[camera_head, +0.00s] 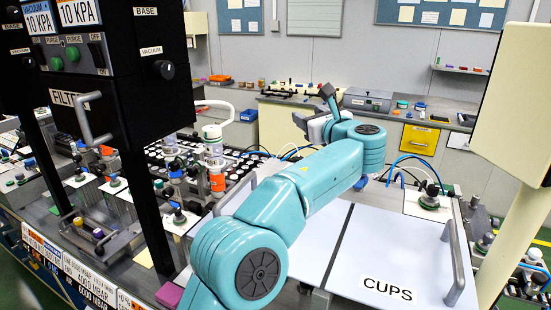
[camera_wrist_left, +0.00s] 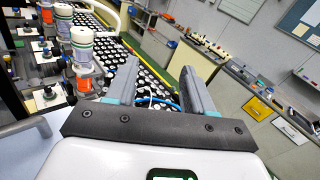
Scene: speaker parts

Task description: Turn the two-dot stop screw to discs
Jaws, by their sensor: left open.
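My left gripper (camera_head: 318,112) is raised at the end of the teal arm, beyond the white panel; in the left wrist view it shows open and empty (camera_wrist_left: 158,88), with nothing between its fingers. I cannot pick out the two-dot stop screw; any dots are too small to tell. Several small knobs and valves stand on the bench at left, one of them a knob (camera_head: 179,217) near the front. A rack of black and white round pieces (camera_head: 238,172) lies behind them, and also shows in the left wrist view (camera_wrist_left: 130,50). My right gripper is not in view.
A black vacuum box (camera_head: 130,110) on posts stands at front left. A white panel marked CUPS (camera_head: 410,255) with a metal handle (camera_head: 453,262) lies at right. White and orange cylinders (camera_head: 213,160) rise beside the rack. A back bench has a yellow drawer (camera_head: 420,140).

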